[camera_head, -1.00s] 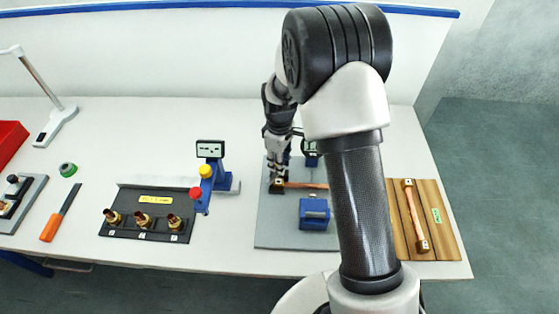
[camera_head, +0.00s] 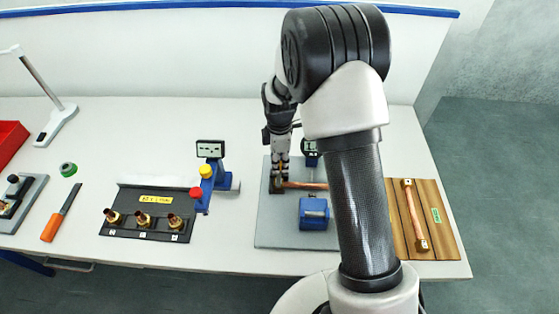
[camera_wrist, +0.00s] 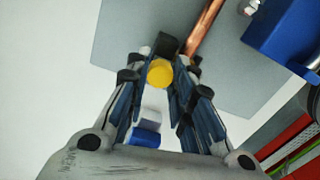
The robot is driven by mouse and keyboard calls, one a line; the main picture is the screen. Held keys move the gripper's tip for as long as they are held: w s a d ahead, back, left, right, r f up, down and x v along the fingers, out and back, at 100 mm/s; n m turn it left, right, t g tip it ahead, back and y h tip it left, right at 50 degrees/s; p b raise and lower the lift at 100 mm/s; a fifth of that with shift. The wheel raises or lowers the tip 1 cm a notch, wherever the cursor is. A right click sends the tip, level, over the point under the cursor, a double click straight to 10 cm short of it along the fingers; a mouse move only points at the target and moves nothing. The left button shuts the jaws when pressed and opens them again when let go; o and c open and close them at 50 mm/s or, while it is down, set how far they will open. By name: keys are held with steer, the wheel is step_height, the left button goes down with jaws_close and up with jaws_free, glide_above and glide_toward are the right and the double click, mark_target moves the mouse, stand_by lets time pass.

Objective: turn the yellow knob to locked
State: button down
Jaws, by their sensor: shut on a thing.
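The yellow knob (camera_wrist: 160,73) shows in the wrist view as a round yellow disc between my fingertips, next to a dark block at the end of a copper tube (camera_wrist: 204,28). My gripper (camera_wrist: 163,70) is shut on the knob, with a finger on either side. In the head view my gripper (camera_head: 279,178) points down at the left end of the copper tube (camera_head: 306,185), over the grey plate (camera_head: 275,235). The fingers hide the knob there. I cannot read any lock marking.
A blue stand (camera_head: 214,175) with yellow and red round parts is to the left. A wooden board (camera_head: 440,225) lies at right.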

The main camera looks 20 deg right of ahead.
mark_target(280, 164)
stand_by(0.3)
steer(key=c, duration=1.4)
jaws_free()
steer(key=shift+o, duration=0.2)
step_height(280, 164, up, 12)
